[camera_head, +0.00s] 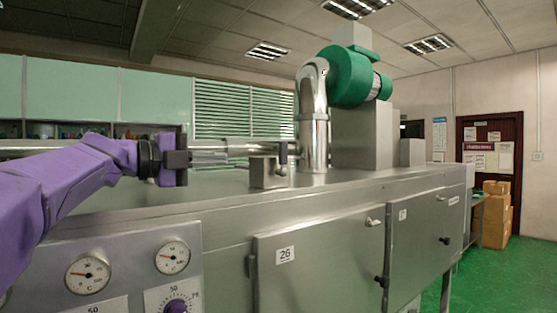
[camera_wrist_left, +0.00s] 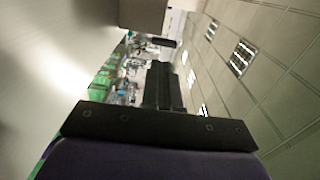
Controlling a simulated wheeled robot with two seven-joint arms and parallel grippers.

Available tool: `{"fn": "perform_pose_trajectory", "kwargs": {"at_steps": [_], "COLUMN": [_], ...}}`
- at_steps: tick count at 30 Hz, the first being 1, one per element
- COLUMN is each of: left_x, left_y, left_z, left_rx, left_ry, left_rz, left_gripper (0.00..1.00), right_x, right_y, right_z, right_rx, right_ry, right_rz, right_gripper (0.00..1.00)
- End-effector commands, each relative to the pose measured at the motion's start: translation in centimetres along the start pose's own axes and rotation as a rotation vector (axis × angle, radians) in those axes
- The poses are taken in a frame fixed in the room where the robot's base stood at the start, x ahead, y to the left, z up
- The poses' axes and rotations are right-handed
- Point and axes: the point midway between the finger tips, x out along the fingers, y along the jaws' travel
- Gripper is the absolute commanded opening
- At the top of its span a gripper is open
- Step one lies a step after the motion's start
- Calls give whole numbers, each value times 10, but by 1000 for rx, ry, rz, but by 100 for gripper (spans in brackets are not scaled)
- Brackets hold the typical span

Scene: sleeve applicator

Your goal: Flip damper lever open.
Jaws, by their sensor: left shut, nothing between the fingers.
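The damper lever (camera_head: 283,154) is a short, dark upright handle on a metal block (camera_head: 266,174), beside the vertical duct on top of the machine. My left gripper (camera_head: 185,160) is left of the lever, clearly apart from it in the picture, shut and empty. In the left wrist view its dark fingers (camera_wrist_left: 163,85) are together. A dark stub (camera_wrist_left: 163,42), possibly the lever, shows beyond them, next to a grey-brown block (camera_wrist_left: 130,12). My right gripper is in neither view.
A horizontal pipe (camera_head: 235,149) runs behind the gripper to the shiny vertical duct (camera_head: 313,115). A green blower (camera_head: 350,76) stands right of it. The steel machine top (camera_head: 220,183) is bare below the gripper. Dials (camera_head: 88,275) and doors (camera_head: 320,265) face front.

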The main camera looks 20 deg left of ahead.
Motion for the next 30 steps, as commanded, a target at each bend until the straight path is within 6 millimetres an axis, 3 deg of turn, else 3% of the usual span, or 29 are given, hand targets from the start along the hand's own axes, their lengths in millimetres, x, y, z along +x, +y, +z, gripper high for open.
{"fn": "perform_pose_trajectory", "kwargs": {"at_steps": [5, 11, 24, 30], "left_x": [-4, 12, 104, 135], "left_y": [-2, 0, -2, -1], "left_z": [-3, 2, 3, 4], "left_rx": [3, -3, -5, -4], "left_ry": [-1, 1, 2, 1], "left_rz": [-4, 3, 6, 4], "left_gripper": [0, 0, 0, 0], "right_x": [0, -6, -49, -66], "right_y": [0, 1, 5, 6], "right_z": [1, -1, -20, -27], "right_rx": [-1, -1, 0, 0], "right_ry": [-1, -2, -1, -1], "right_rz": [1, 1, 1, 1], "right_gripper": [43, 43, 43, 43]}}
